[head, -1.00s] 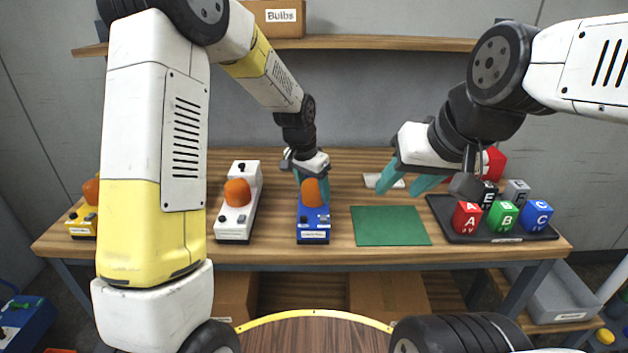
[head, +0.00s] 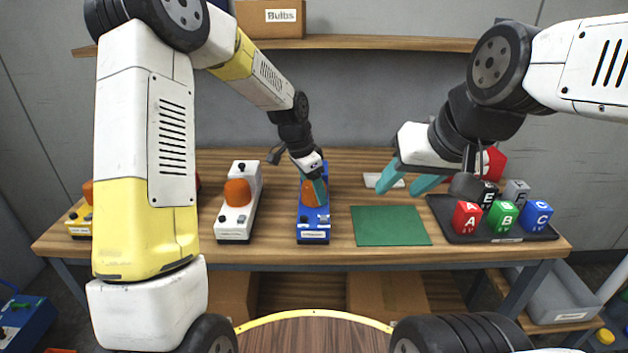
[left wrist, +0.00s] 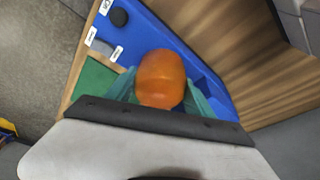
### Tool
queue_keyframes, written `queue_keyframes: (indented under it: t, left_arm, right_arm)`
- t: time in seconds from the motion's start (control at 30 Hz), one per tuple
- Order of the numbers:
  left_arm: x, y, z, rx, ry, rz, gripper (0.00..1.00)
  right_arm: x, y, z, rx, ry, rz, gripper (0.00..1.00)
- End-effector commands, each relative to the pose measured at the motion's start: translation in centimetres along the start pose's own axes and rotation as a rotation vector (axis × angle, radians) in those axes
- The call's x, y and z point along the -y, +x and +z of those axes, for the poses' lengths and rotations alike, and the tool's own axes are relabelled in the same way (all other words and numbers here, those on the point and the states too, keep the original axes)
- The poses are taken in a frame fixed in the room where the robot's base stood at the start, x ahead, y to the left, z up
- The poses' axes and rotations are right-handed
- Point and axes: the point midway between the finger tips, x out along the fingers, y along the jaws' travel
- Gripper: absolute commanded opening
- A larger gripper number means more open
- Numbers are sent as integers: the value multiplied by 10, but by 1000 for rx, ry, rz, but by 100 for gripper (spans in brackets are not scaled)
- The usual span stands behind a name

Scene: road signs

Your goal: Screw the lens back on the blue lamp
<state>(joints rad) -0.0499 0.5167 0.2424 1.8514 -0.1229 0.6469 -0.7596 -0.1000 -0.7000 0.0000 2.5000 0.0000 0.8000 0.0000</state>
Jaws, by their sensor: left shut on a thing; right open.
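The blue lamp (head: 313,236) stands on the workbench, with an orange lens (head: 308,192) at its upper middle. My left gripper (head: 318,186) is over the lamp, its teal fingers closed on the lens. In the left wrist view the orange lens (left wrist: 161,79) sits between the two fingers, above the blue body (left wrist: 150,40). Whether the lens is seated in the lamp is hidden by the fingers. My right gripper (head: 408,183) is open and empty above the bench, behind the green mat.
A white lamp (head: 236,222) and a yellow lamp (head: 80,222) with orange lenses stand to the left. The green mat (head: 390,226) is bare. A dark tray (head: 462,236) of lettered blocks is at the right. A small white item (head: 382,181) lies behind the mat.

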Motion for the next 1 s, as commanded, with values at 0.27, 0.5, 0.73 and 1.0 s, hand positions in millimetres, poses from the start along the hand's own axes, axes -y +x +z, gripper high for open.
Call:
queue_keyframes:
  t: [0.27, 0.5, 0.73, 1.0]
  left_arm:
    - [2, -1, -2, -7, 257, 68, 22]
    - [1, -2, -2, -5, 338, 89, 22]
    - [1, -2, -2, -5, 378, 99, 65]
    - [1, -1, -1, -4, 373, 100, 87]
  right_arm:
    - [0, 0, 0, 0, 0, 0, 45]
    - [0, 0, 0, 0, 0, 0, 45]
    - [0, 0, 0, 0, 0, 0, 45]
    - [0, 0, 0, 0, 0, 0, 45]
